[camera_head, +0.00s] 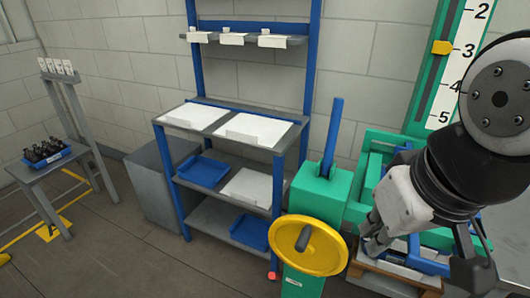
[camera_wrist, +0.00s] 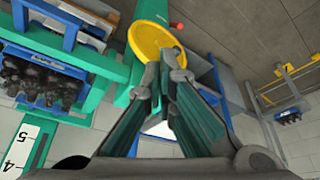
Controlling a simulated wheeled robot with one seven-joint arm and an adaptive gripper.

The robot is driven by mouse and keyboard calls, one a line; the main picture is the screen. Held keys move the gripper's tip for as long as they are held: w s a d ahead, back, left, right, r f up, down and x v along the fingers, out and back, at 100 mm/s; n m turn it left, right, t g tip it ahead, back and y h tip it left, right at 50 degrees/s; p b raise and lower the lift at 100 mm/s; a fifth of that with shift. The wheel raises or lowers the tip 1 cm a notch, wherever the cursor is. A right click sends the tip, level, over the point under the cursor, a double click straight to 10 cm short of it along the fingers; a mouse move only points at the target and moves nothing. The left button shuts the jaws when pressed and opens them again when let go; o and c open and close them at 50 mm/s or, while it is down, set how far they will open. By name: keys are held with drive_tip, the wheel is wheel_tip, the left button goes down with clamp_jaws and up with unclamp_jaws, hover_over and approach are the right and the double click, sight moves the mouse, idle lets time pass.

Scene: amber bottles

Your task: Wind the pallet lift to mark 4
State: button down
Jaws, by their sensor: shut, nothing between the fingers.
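The green pallet lift (camera_head: 320,190) carries a yellow handwheel (camera_head: 325,258) with a dark knob (camera_head: 303,238). The yellow wheel also shows in the wrist view (camera_wrist: 146,38), beyond my fingertips. A white scale (camera_head: 455,75) on the green mast bears numbers, and its yellow pointer (camera_head: 441,47) stands at about 3. My gripper (camera_head: 372,243) is right of the wheel in the head view. In the wrist view my gripper (camera_wrist: 166,62) has its fingers together and empty. Contact with the wheel cannot be told. The knob is not seen in the wrist view.
A blue crate of dark bottles (camera_wrist: 42,72) sits on the lift side, mostly hidden by my arm in the head view. A blue-framed shelf rack (camera_head: 235,110) stands left of the lift. A small table (camera_head: 50,168) with a bottle tray is far left. Floor between is clear.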

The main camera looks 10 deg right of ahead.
drive_tip(key=c, duration=1.6)
unclamp_jaws()
drive_tip(key=shift+w+r, duration=0.1)
drive_tip(key=shift+w, duration=0.05)
drive_tip(key=shift+c, duration=0.2)
drive_tip(key=shift+o, duration=1.1)
drive_tip(key=shift+m+g, duration=0.6)
drive_tip(key=shift+m, duration=0.1)
drive_tip(key=w, duration=0.1)
drive_tip(key=w+r+p, duration=0.1)
drive_tip(key=w, duration=0.1)
drive_tip(key=shift+w+a+r, duration=0.15)
drive_tip(key=shift+w+a, duration=0.1)
drive_tip(key=shift+w, duration=0.15)
drive_tip(key=m+g+h+p, duration=0.2)
drive_tip(key=m+g+p, duration=0.2)
drive_tip(key=m+p, duration=0.15)
hover_over(303, 236)
drive_tip(key=w+a, duration=0.2)
wheel_tip(303, 236, down, 10)
drive_tip(key=r, duration=0.1)
drive_tip(key=f, duration=0.4)
drive_tip(key=s+d+f, duration=0.1)
drive_tip(key=f, duration=0.4)
drive_tip(key=s+f, duration=0.1)
drive_tip(key=f, duration=0.3)
drive_tip(key=shift+d+f, duration=0.4)
clamp_jaws()
